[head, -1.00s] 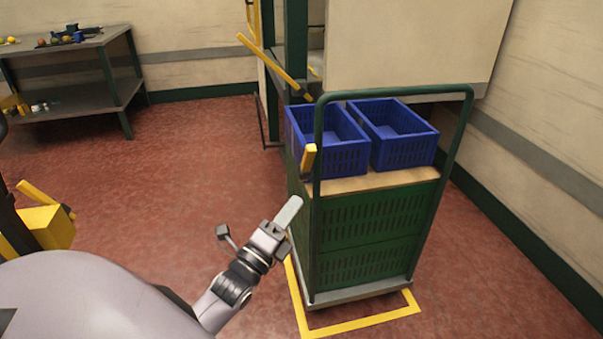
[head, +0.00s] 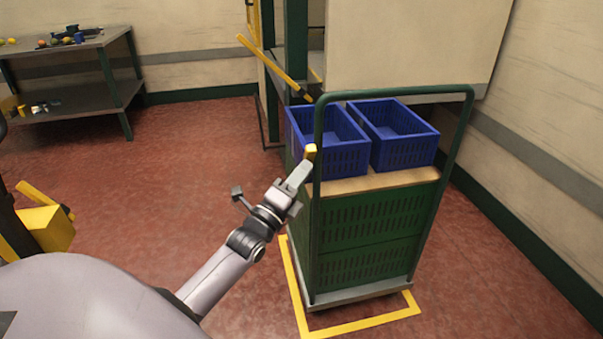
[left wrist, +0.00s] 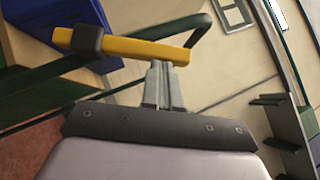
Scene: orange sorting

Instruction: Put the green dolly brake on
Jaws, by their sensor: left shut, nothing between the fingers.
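The green dolly (head: 467,135) stands at the right of the head view, with a tall green handle frame. Its yellow brake lever (head: 311,151) is on the left upright, and the gripper hides its lower part. In the left wrist view the yellow lever (left wrist: 130,47) passes through a dark bracket (left wrist: 87,39) on the green tube. My left gripper (head: 303,171) is shut and empty, its fingertips at the lever. In the wrist view the fingertips (left wrist: 163,68) are close to the lever's right end; I cannot tell whether they touch it. My right gripper is out of view.
Two blue crates (head: 345,160) stand on the dolly's wooden board, above green crates (head: 370,228). Yellow floor tape (head: 365,324) borders the dolly. A grey table (head: 70,44) stands at the far left. Red floor is open between.

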